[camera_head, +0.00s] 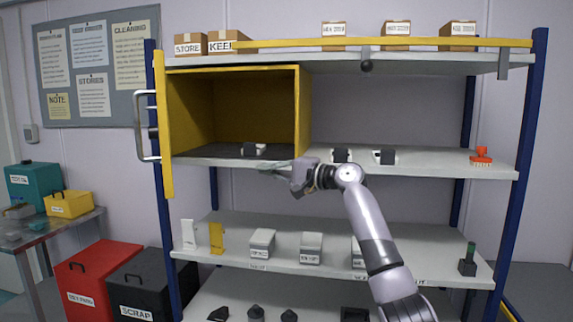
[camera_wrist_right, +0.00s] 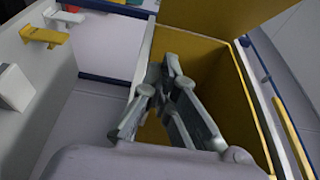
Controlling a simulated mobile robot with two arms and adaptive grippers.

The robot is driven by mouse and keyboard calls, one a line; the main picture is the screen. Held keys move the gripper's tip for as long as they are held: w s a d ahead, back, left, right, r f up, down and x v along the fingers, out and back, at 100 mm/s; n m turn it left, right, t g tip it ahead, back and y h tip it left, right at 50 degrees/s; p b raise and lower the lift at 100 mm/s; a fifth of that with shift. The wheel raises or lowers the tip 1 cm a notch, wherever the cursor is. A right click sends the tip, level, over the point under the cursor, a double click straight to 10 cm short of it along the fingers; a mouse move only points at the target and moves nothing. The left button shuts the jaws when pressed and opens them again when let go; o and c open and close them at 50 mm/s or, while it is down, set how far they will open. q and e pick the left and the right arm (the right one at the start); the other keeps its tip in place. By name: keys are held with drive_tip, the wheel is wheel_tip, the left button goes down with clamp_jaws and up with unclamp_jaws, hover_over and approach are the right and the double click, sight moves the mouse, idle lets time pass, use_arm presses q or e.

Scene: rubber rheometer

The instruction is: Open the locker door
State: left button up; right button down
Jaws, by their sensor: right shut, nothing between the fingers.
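The locker is a yellow box (camera_head: 237,72) on the top left of the shelf rack, and its dark inside faces me. Its door (camera_head: 163,125) stands swung out at the left side, seen almost edge-on, with a metal handle (camera_head: 146,127) on its outer face. A small white and black object (camera_head: 254,149) sits inside on the floor. My right gripper (camera_head: 262,168) is shut and empty, just in front of the locker's lower front edge, apart from the door handle. In the right wrist view its fingers (camera_wrist_right: 166,72) meet before the yellow locker wall (camera_wrist_right: 208,62). My left gripper is out of view.
Small dark blocks (camera_head: 341,155) and a red brush (camera_head: 481,157) share the locker's shelf. Boxes (camera_head: 262,241) stand on the shelf below. Red (camera_head: 99,270) and black (camera_head: 145,280) bins stand at lower left, beside a side table (camera_head: 52,231).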

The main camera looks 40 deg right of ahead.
drive_tip(key=a, duration=0.4)
drive_tip(key=shift+s+a+p, duration=0.1)
drive_tip(key=shift+s+p, duration=0.15)
drive_tip(key=shift+p, duration=0.1)
